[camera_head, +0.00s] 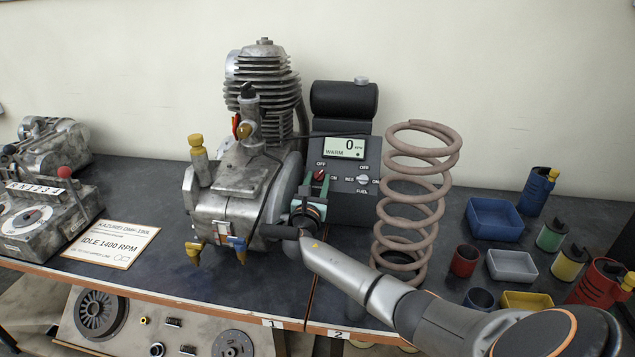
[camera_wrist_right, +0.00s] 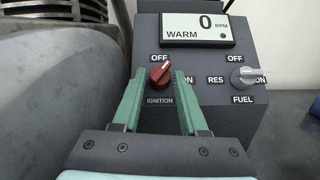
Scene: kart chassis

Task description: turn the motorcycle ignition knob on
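The red ignition knob (camera_wrist_right: 160,73) is on the dark control panel (camera_wrist_right: 235,90), above the IGNITION label. Its pale pointer line slants up and to the right, between the OFF label and the partly hidden ON label. The knob also shows small in the head view (camera_head: 320,175). My right gripper (camera_wrist_right: 160,84) is open, with one green finger to each side of the knob. A gap shows beside the knob; contact cannot be told. In the head view the right gripper (camera_head: 313,187) is in front of the panel. My left gripper is not in view.
The silver fuel knob (camera_wrist_right: 243,76) is at the panel's right. The display (camera_head: 345,147) reads 0 RPM and WARM. An engine (camera_head: 263,80) stands close at left, and a tall coil spring (camera_head: 412,200) stands at right. Bins and cups, including a blue bin (camera_head: 495,218), are farther right.

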